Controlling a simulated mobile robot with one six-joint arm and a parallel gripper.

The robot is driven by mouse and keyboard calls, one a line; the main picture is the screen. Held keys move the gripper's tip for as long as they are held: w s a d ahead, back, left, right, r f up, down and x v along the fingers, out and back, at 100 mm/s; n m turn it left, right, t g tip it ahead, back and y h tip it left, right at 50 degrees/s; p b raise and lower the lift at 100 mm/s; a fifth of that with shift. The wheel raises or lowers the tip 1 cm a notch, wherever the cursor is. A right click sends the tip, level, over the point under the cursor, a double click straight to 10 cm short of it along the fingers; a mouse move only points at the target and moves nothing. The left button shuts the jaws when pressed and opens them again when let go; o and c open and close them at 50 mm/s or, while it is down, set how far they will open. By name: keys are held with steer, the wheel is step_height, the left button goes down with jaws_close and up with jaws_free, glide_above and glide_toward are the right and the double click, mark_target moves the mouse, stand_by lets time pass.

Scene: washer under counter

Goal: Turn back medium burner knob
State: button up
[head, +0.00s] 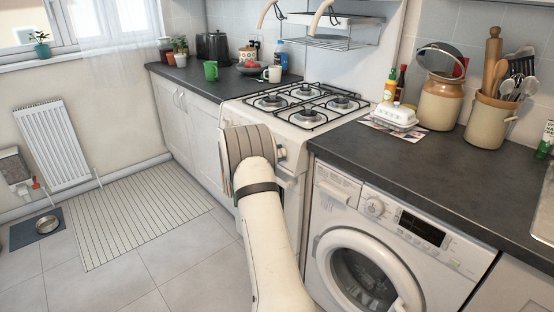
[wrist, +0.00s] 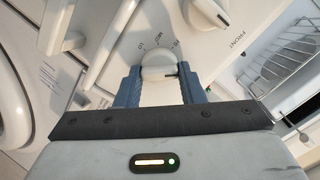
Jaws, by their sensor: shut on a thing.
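A white round knob (wrist: 158,62) on the stove's front panel shows in the wrist view, with scale markings around its far side. My gripper (wrist: 158,75) has its two blue fingers on either side of this knob, shut on it. A dark pointer line on the knob lies at its right side, near the right finger. Another white knob (wrist: 207,14) sits further up and right, clear of the fingers. In the head view my arm reaches to the front of the white stove (head: 297,115); the held knob and my fingertips are hidden behind my wrist.
A white washer (head: 385,250) stands under the dark counter (head: 400,165) right of the stove. Black pan supports (head: 305,103) cover the hob. A butter dish (head: 394,115) and crocks stand on the right counter. Floor at left is open, with a striped rug (head: 137,212).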

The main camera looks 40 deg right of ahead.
steer(key=shift+s+f+m+b, duration=0.1)
steer(key=shift+f+m+b, duration=0.05)
steer(key=shift+m+b, duration=1.65)
steer(key=shift+f+m+b, duration=0.15)
steer(key=shift+m+b, duration=1.4)
steer(key=shift+m, duration=0.75)
steer(key=o, duration=1)
steer(key=shift+r, duration=0.1)
steer(key=shift+a, duration=0.15)
steer(key=v, duration=0.7)
steer(key=shift+a+p, duration=0.3)
steer(key=shift+a, duration=0.05)
steer(key=shift+s, duration=0.1)
